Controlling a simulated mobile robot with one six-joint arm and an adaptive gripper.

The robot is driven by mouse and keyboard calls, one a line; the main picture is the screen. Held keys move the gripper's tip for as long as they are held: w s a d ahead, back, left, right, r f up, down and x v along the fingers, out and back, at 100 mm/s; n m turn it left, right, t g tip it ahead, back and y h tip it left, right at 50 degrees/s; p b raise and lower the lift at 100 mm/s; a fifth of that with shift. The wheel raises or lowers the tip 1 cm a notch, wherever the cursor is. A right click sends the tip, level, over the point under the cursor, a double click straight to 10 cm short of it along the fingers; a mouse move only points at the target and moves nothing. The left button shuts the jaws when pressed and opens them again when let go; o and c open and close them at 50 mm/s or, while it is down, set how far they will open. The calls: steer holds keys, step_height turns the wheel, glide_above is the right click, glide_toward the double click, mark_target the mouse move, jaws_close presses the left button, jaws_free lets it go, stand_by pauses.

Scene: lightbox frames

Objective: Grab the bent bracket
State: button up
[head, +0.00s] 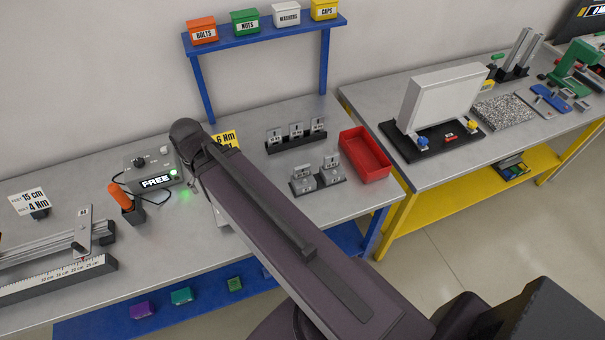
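I cannot single out the bent bracket for certain. Small grey metal pieces with labels too small to read stand upright in a black rack (297,144) at the middle of the bench. More grey metal pieces (303,173) stand on a second dark holder just in front of it. My dark arm crosses the picture from lower right to the upper left and covers part of the bench left of these racks. My gripper does not show; it seems hidden behind the arm.
A red bin (365,154) stands right of the racks, near the bench end. A grey box reading FREE (153,171), an orange-handled tool (121,198) and a ruler fixture (60,280) are at left. A blue shelf (265,33) with labelled bins stands behind.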

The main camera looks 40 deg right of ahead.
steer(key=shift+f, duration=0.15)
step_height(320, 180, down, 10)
steer(key=b, duration=1)
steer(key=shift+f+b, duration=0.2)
steer(key=shift+b, duration=0.15)
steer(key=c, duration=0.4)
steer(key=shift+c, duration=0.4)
